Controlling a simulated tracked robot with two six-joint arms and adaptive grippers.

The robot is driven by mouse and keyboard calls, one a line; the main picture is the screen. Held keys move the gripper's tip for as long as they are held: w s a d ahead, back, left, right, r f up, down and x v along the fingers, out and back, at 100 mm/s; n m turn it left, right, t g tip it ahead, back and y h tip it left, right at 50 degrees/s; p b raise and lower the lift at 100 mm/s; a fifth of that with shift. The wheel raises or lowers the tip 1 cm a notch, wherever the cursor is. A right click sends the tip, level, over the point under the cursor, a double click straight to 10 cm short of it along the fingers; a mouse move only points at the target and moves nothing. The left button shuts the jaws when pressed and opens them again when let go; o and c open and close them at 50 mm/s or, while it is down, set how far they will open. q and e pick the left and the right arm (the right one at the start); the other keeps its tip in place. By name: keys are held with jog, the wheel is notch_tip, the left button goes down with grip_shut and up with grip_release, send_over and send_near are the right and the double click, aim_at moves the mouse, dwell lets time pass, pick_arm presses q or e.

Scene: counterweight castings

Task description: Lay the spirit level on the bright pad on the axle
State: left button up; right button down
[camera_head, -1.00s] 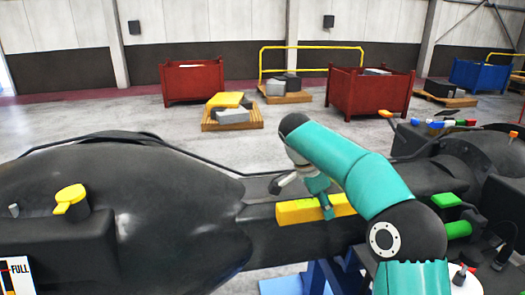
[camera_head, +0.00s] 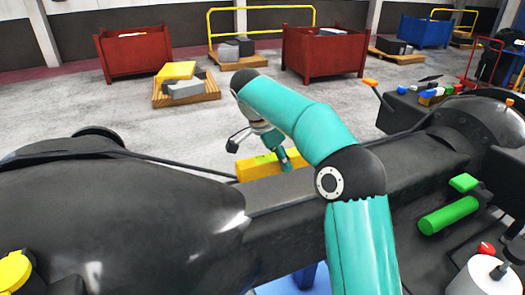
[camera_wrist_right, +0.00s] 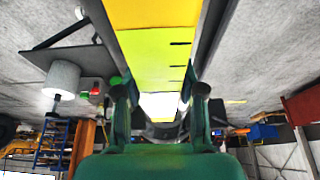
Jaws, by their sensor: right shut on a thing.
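The spirit level is a yellow bar (camera_head: 254,168) at the far side of the dark axle (camera_head: 290,200) in the head view. My right gripper (camera_head: 284,162) is shut on it, and teal finger parts cross its right portion. In the right wrist view the yellow level (camera_wrist_right: 155,50) runs between the fingers of my right gripper (camera_wrist_right: 160,100). Whether it touches the axle I cannot tell. The bright pad cannot be made out in the head view; my right arm covers part of the axle. My left gripper is not in view.
Large dark rounded castings lie left (camera_head: 120,220) and right of the axle. A green handle (camera_head: 450,213) and a white cylinder (camera_head: 490,277) are at the right. Red crates (camera_head: 135,52) and a pallet (camera_head: 186,92) stand behind on open floor.

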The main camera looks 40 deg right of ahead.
jog(key=shift+r, duration=0.1)
jog(key=shift+w+a, duration=0.25)
notch_tip(320, 180, down, 5)
jog(key=b, duration=0.4)
jog(key=shift+b, duration=0.3)
jog(key=shift+s, duration=0.1)
dwell(1.0)
jog(key=shift+f, duration=0.5)
jog(key=c, duration=0.6)
grip_release()
